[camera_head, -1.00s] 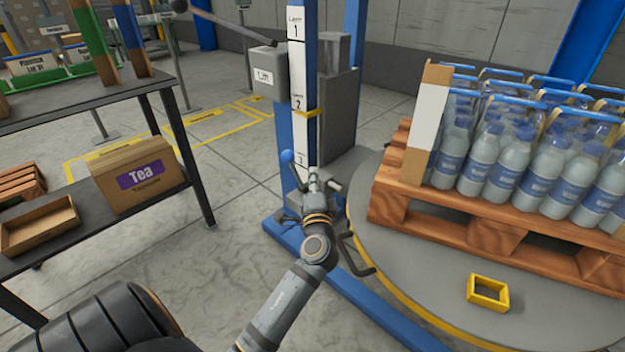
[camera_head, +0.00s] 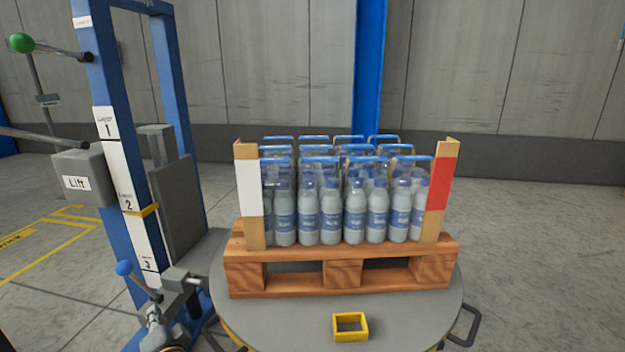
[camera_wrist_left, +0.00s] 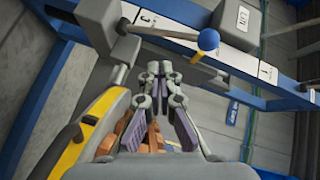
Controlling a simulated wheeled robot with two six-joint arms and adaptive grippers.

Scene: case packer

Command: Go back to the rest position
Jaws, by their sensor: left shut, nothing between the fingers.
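My left gripper (camera_head: 155,322) shows at the bottom left of the head view, just below the blue-knobbed lever (camera_head: 123,268) on the blue lift mast (camera_head: 112,130). In the left wrist view its fingers (camera_wrist_left: 161,80), with purple pads, are shut with nothing held. The blue knob (camera_wrist_left: 208,40) also shows there, ahead and to the right of the fingertips. I cannot tell whether the gripper touches the lever. My right gripper is in neither view.
A round grey turntable (camera_head: 290,318) carries a wooden pallet (camera_head: 342,272) of blue-capped bottles (camera_head: 354,212) with corner boards. A yellow square frame (camera_head: 350,327) lies at its front. A grey lift box (camera_head: 82,176) hangs on the mast. Open floor lies right of the turntable.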

